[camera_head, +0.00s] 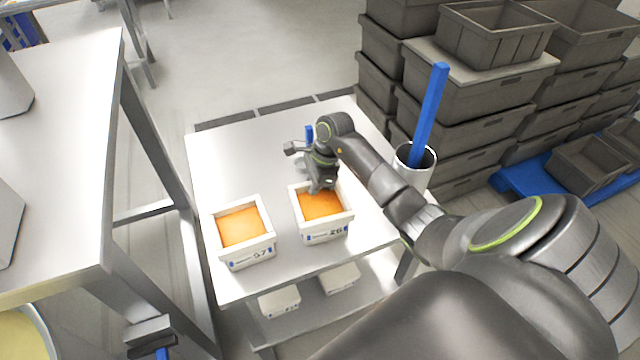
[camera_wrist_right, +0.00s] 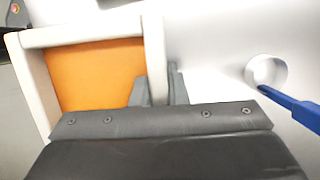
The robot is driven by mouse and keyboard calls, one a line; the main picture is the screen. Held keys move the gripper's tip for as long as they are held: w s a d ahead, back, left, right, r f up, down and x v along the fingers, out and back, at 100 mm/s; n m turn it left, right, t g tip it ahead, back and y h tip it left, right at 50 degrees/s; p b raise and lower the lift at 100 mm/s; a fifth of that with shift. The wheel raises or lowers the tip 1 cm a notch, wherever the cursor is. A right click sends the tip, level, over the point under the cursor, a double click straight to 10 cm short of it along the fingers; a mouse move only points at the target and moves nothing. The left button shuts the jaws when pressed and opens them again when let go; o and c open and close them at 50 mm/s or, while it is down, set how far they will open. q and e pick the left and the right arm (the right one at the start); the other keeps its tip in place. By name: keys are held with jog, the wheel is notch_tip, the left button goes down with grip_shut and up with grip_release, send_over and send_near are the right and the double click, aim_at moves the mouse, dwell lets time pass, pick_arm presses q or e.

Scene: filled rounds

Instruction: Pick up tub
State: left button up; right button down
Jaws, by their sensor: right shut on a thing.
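A white tub with orange filling, labelled 26 (camera_head: 325,232), stands on the steel table, and it also shows in the right wrist view (camera_wrist_right: 43,92). My right gripper (camera_head: 318,190) reaches down at its far side. In the right wrist view the fingers (camera_wrist_right: 158,90) sit on either side of one tub wall and are shut on it. A second white tub with orange filling, labelled 57 (camera_head: 248,255), stands to the left, apart from it.
A white cup (camera_head: 412,172) holding a blue stick (camera_head: 432,110) stands right of my right arm. White tubs (camera_head: 280,302) lie on the lower shelf. Grey crates (camera_head: 465,100) are stacked at the right. Another table (camera_head: 60,150) is at the left.

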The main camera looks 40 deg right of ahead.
dwell(0.9)
jog(key=shift+r+p, duration=0.4)
jog(key=shift+p, duration=0.25)
jog(key=shift+w+r+b, duration=0.15)
jog(key=shift+r+b, duration=0.15)
notch_tip(320, 180, up, 8)
jog(key=shift+f+b, duration=0.15)
jog(key=shift+b, duration=0.9)
pick_arm(q)
jog(key=shift+f, duration=0.8)
pick_arm(e)
jog(key=shift+r, duration=0.65)
pick_arm(q)
jog(key=shift+c, duration=0.8)
jog(key=shift+s, duration=0.15)
pick_arm(e)
jog(key=shift+s, duration=0.2)
